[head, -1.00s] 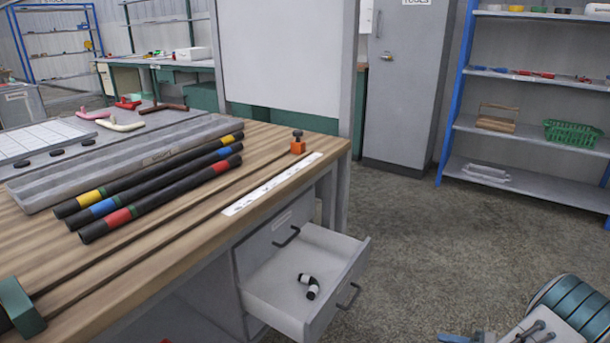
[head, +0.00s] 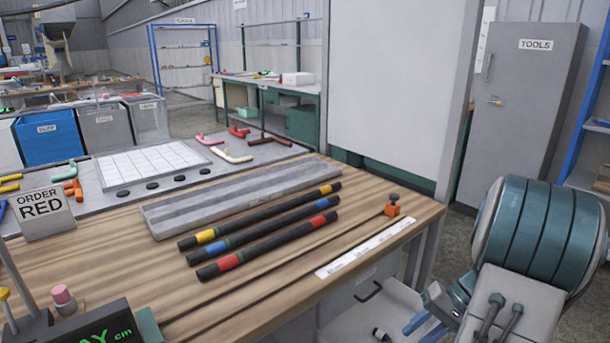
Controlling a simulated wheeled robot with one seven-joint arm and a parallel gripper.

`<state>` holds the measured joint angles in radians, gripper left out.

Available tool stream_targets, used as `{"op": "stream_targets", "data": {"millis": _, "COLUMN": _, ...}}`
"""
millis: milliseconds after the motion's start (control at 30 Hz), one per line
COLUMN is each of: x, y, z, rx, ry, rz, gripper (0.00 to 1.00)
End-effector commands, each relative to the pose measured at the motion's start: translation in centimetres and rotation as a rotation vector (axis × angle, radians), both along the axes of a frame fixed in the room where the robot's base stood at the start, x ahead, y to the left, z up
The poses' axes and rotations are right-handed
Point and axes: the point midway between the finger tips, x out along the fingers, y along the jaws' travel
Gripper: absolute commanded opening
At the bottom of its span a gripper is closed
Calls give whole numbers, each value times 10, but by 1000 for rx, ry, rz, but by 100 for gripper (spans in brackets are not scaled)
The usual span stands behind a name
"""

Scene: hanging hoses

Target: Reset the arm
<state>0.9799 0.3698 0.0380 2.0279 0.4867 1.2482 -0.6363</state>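My arm shows at the lower right of the head view as a large teal ribbed link with a grey housing. A small blue part beside it (head: 420,322) reaches over the open drawer. I cannot make out the gripper's fingertips. Three black hoses lie side by side on the wooden bench: one with yellow bands (head: 262,217), one with blue bands (head: 265,226), one with red bands (head: 270,247). The open drawer (head: 345,325) under the bench holds a small black-and-white fitting (head: 381,334), partly cut off by the picture's edge.
A grey grooved tray (head: 240,196) lies behind the hoses. An orange block (head: 392,208) and a white label strip (head: 368,248) are at the bench's right end. An "ORDER RED" sign (head: 42,212) stands at left. A grey TOOLS cabinet (head: 525,100) stands behind.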

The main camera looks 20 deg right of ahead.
Motion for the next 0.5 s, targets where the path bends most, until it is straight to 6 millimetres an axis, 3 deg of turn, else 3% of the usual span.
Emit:
{"op": "stream_targets", "data": {"millis": 33, "x": 6, "y": 21, "z": 33, "rx": -52, "ry": 15, "rz": 50, "gripper": 32}}
{"op": "stream_targets", "data": {"millis": 100, "x": 9, "y": 46, "z": 58, "rx": -118, "ry": 35, "rz": 102, "gripper": 32}}
{"op": "stream_targets", "data": {"millis": 267, "x": 9, "y": 100, "z": 112, "rx": -276, "ry": 47, "rz": 208, "gripper": 32}}
{"op": "stream_targets", "data": {"millis": 500, "x": -8, "y": 168, "z": 186, "rx": -502, "ry": -25, "rz": 338, "gripper": 32}}
